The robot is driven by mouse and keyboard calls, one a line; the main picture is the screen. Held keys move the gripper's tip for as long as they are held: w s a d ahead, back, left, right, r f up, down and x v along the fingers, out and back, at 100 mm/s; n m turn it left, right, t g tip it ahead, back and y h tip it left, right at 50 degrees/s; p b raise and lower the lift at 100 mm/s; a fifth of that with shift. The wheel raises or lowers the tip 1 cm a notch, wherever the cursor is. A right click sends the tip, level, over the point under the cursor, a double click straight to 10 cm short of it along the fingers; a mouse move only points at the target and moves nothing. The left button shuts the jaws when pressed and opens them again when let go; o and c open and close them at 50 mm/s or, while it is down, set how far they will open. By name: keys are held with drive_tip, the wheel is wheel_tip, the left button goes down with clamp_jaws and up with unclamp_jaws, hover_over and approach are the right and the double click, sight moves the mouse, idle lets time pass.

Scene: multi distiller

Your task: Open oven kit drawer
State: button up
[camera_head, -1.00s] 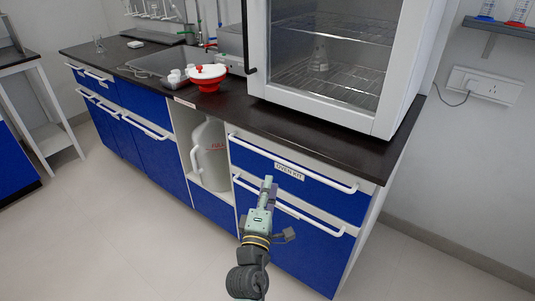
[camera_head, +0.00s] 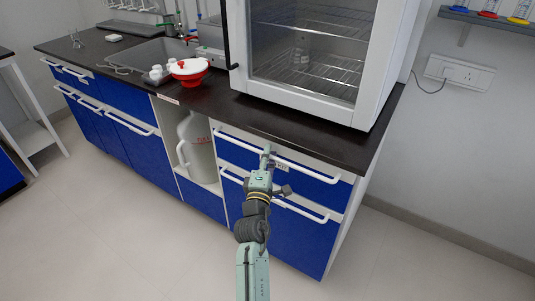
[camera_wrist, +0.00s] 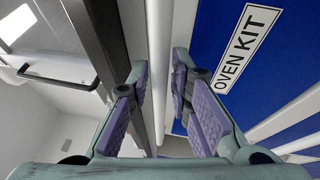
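The oven kit drawer (camera_head: 312,188) is the blue upper drawer front below the counter's right part, and it is closed. Its white bar handle (camera_head: 315,175) runs along its top edge. The "OVEN KIT" label is partly hidden by my gripper in the head view and reads clearly in the wrist view (camera_wrist: 246,47). My gripper (camera_head: 267,150) is at the middle of this handle. In the wrist view, my gripper (camera_wrist: 159,66) is open, with the white handle (camera_wrist: 159,25) running between its two fingers. A gap shows between the purple finger pads. I cannot tell whether a fingertip touches the bar.
A lower blue door (camera_head: 285,240) with its own white handle is just below the drawer. The dark countertop (camera_head: 285,122) overhangs above and carries a glass-fronted oven (camera_head: 310,60). A large jug (camera_head: 198,150) stands in the open bay to the left. The floor in front is clear.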

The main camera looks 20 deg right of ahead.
clamp_jaws()
idle(0.7)
